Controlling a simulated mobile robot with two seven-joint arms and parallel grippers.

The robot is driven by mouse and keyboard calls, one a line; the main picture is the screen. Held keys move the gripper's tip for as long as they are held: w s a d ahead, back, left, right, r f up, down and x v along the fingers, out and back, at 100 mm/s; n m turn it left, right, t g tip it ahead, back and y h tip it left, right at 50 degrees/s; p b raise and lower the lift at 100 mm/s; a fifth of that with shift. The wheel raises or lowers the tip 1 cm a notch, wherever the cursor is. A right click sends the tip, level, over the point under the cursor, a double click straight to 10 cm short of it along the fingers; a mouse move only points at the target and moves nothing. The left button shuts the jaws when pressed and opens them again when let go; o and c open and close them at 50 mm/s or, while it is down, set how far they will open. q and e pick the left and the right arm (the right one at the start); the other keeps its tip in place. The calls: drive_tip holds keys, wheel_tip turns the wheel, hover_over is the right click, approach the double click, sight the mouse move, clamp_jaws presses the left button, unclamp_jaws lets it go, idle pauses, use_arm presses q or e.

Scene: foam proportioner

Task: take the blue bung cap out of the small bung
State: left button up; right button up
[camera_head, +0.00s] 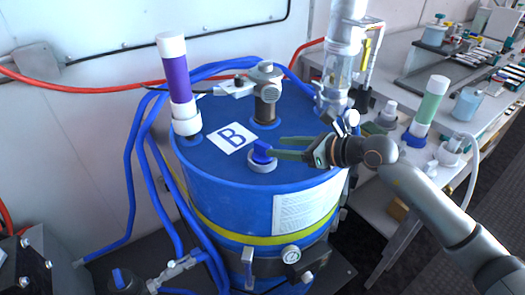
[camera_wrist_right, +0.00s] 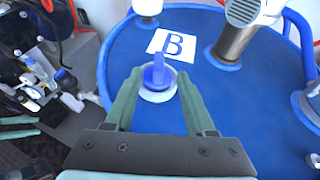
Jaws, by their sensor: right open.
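The blue bung cap (camera_head: 262,152) sits in the small bung (camera_head: 262,163), a pale ring on top of the blue drum (camera_head: 230,190). In the right wrist view the cap (camera_wrist_right: 158,72) stands upright in the white ring (camera_wrist_right: 158,95). My right gripper (camera_head: 272,149) comes in from the right, low over the drum top. In the wrist view its two green fingers (camera_wrist_right: 157,92) are apart, one on each side of the cap and ring. I cannot tell whether either finger touches the cap. My left gripper is not in view.
A purple-and-white cylinder (camera_head: 178,82) stands on the drum's left, and a metal fitting (camera_head: 267,90) at its back. A clear column (camera_head: 338,75) rises behind my right gripper. Blue hoses (camera_head: 132,150) run down the left side. A bench (camera_head: 400,75) with bottles stands right.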

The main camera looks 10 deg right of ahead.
sight(263, 154)
drive_tip(key=shift+f+p+x, duration=0.2)
drive_tip(key=shift+p+x, duration=0.3)
drive_tip(key=shift+x, duration=2.85)
drive_tip(key=shift+s, duration=0.15)
drive_tip(key=shift+c, duration=0.3)
clamp_jaws()
